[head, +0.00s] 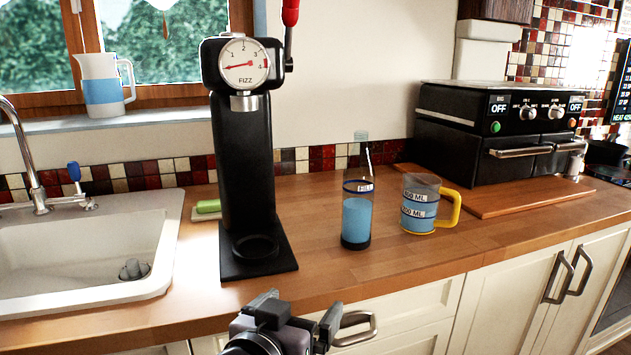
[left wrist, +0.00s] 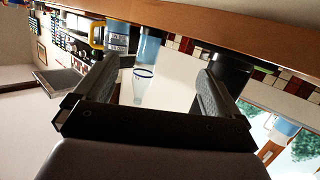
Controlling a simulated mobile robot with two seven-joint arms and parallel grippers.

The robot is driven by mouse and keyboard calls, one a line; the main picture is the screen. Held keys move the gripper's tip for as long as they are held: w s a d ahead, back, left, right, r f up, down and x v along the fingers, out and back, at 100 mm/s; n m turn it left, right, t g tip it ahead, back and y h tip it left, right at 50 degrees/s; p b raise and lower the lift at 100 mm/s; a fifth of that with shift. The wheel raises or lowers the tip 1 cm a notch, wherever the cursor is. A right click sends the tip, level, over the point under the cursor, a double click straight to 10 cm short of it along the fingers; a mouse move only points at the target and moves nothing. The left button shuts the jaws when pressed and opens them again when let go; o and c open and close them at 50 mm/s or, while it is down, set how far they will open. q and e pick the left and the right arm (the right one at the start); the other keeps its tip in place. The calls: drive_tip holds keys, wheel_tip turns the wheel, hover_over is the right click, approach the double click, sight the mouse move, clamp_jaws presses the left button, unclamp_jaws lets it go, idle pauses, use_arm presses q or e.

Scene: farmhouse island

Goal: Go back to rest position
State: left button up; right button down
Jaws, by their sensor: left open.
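My left gripper (head: 305,312) is open and empty at the bottom of the head view, in front of the counter's front edge. Its two spread fingers also show in the left wrist view (left wrist: 168,85), with nothing between them but a distant view of the bottle. My right gripper is in neither view. The bottle (head: 356,215), part filled with blue liquid, stands upright on the counter, apart from the gripper. A measuring cup (head: 419,212) with a yellow handle and blue liquid stands to its right.
A black fizz machine (head: 243,165) with a gauge stands left of the bottle. A sink (head: 165,235) is at the left and a black oven (head: 495,135) at the back right. The wooden counter (head: 430,262) is clear in front of the bottle and cup. Cabinet handles (head: 560,275) stick out below.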

use_arm(q)
drive_tip(key=s+a+f+n+g+y, duration=0.1)
drive_tip(key=s+a+f+g+y, duration=0.1)
drive_tip(key=s+a+f, duration=0.4)
drive_tip(key=s+a+f+n+g+y, duration=0.1)
drive_tip(key=s+a+f+g, duration=0.2)
drive_tip(key=a+f, duration=0.35)
drive_tip(key=s+a+f+g+y, duration=0.1)
drive_tip(key=s+a+f+g, duration=0.3)
drive_tip(key=s, duration=0.5)
drive_tip(key=s+a+f+g+y, duration=0.1)
drive_tip(key=s+a+f+g, duration=0.1)
drive_tip(key=s+a+f, duration=0.5)
drive_tip(key=w+d+f+m+t+h+p, duration=0.1)
drive_tip(key=w+d+f+t+p, duration=0.1)
drive_tip(key=w+d+t+p, duration=0.3)
drive_tip(key=shift+w+d+t+h+p, duration=0.35)
drive_tip(key=shift+t+p, duration=0.25)
drive_tip(key=shift+t, duration=0.6)
